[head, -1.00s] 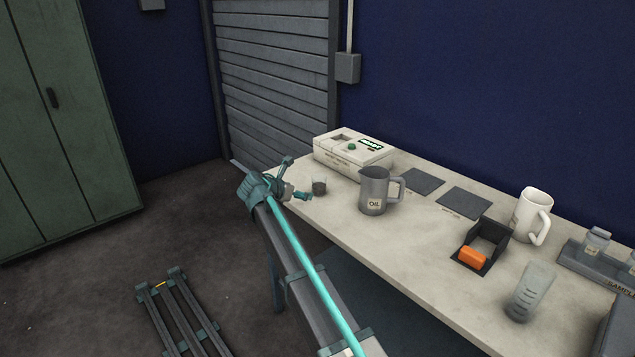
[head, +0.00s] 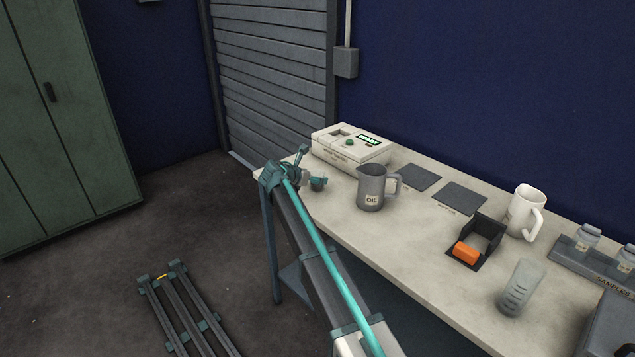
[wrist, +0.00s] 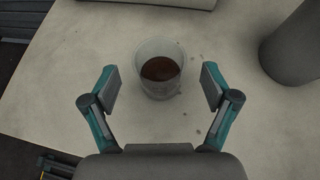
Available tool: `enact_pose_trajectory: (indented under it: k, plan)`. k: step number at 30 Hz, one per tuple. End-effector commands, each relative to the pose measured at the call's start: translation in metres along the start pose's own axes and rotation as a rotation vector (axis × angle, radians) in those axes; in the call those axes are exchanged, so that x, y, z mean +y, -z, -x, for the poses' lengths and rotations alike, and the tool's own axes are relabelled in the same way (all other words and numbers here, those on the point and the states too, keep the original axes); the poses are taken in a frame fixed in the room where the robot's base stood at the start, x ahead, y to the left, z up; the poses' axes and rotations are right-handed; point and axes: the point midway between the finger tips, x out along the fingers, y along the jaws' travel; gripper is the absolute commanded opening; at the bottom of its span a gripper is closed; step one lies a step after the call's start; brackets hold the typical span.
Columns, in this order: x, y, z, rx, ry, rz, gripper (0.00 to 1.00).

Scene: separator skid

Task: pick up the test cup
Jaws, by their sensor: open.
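The test cup (wrist: 160,72) is a small clear cup with dark brown liquid in it, standing upright on the bench. In the wrist view it lies just ahead of and between the two open fingers of my gripper (wrist: 160,90), with a gap on each side. In the head view my gripper (head: 310,181) is at the bench's far left end, at the cup, and largely hides it.
A grey oil jug (head: 371,188) stands just right of the cup. The white analyser box (head: 350,148) is behind it. A white jug (head: 525,212), a black holder with an orange block (head: 466,253) and a clear beaker (head: 521,287) stand further right on the bench (head: 410,235).

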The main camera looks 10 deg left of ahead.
Motion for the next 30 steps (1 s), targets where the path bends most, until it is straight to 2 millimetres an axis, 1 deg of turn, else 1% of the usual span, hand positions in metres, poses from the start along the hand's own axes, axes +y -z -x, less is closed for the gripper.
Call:
enact_pose_trajectory:
  k: [1,3,6,14,18,26,30]
  plan:
    - [0.001,0.000,-0.008,0.001,0.003,0.001,0.86]
    - [0.001,0.000,-0.019,0.000,0.002,0.001,0.86]
    - [0.001,0.000,-0.028,0.000,0.001,0.001,0.86]
    - [0.000,0.002,-0.030,0.000,0.000,0.001,0.86]
    - [0.001,0.002,-0.030,0.000,0.000,0.001,0.63]
    - [0.000,0.002,-0.030,0.000,0.000,0.001,0.20]
    - [0.000,0.002,-0.030,0.000,0.000,0.001,0.19]
